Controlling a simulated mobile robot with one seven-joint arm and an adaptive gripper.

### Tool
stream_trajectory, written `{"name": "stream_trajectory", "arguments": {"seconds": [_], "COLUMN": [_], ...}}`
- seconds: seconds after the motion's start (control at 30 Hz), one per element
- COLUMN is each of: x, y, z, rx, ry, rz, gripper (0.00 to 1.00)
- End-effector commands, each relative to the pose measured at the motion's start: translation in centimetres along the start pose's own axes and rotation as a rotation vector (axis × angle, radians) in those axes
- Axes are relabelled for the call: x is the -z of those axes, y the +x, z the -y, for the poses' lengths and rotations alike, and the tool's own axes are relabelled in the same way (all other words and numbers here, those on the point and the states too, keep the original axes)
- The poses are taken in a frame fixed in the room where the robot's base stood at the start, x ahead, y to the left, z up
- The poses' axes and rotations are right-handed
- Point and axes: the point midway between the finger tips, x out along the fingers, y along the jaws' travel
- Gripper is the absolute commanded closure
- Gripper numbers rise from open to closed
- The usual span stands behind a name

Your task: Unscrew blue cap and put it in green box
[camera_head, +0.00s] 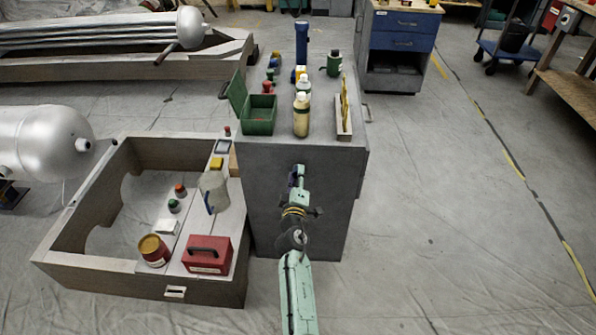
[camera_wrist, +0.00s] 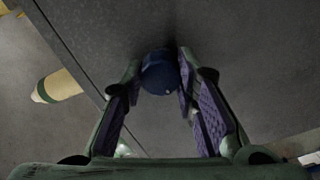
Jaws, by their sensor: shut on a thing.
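My gripper (camera_head: 298,174) is in front of the grey cabinet's front face in the head view, below the top edge. In the wrist view my gripper (camera_wrist: 161,66) has its fingers closed on both sides of a round dark blue cap (camera_wrist: 160,78). In the head view the cap cannot be made out behind the fingers. The green box (camera_head: 259,121) stands on the cabinet top at the left front, with its lid (camera_head: 237,92) swung open to the left. No bottle is visible under the held cap.
The cabinet top holds a pale bottle (camera_head: 301,118), a tall blue cylinder (camera_head: 301,48), a green mug (camera_head: 334,64) and a holder with yellow sticks (camera_head: 345,115). A wooden frame (camera_head: 120,278) with a red box (camera_head: 208,255) lies left.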

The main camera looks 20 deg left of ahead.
Motion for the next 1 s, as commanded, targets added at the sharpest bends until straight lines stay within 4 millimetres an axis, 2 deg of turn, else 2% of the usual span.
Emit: {"name": "stream_trajectory", "arguments": {"seconds": [0.1, 0.13, 0.47, 0.67, 0.8, 1.0], "x": [-0.04, -0.04, -0.05, -0.05, -0.06, -0.06], "y": [0.0, 0.0, 0.01, 0.01, 0.0, 0.0], "z": [0.04, 0.04, 0.02, 0.02, 0.04, 0.03], "rx": [0.0, 0.0, 0.0, 0.0, 0.0, 0.0], "ry": [0.003, 0.004, 0.006, 0.007, 0.007, 0.007], "rz": [0.0, 0.0, 0.001, 0.001, 0.001, 0.001], "gripper": [1.0, 0.72, 0.5, 0.49, 0.56, 0.56]}}
